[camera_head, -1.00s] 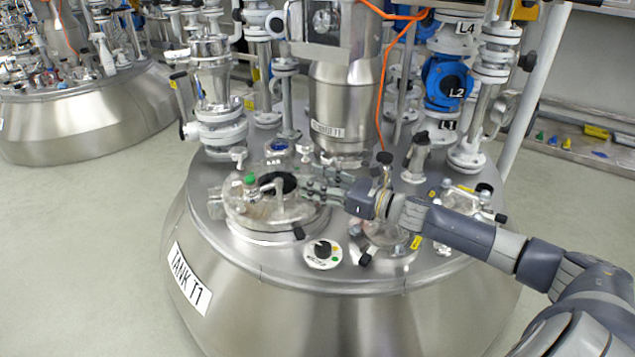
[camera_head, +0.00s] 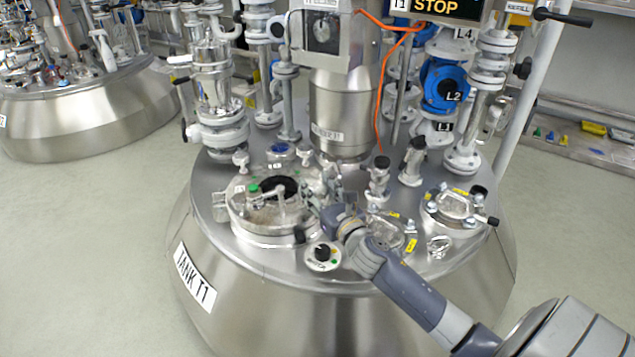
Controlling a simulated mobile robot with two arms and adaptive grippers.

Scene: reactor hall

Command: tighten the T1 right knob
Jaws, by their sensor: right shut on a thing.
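Tank T1 (camera_head: 285,295) is a broad steel vessel with a label on its front. A round hatch (camera_head: 245,222) with a dark opening and a green-topped fitting sits on its lid at left. My right gripper (camera_head: 322,196) is at the right rim of this hatch, its fingers shut. What they grip is small and hidden by the fingers; I cannot tell for certain that it is the right knob. A black knob (camera_head: 300,237) at the hatch's front right is apart from the fingers. My left gripper is not in view.
A black dial (camera_head: 322,254) on a white plate sits just in front of the gripper. A steel column (camera_head: 338,100) rises behind it, with an orange cable (camera_head: 377,90). Valves and a second clamped port (camera_head: 455,208) stand at right. Grey floor is clear at left.

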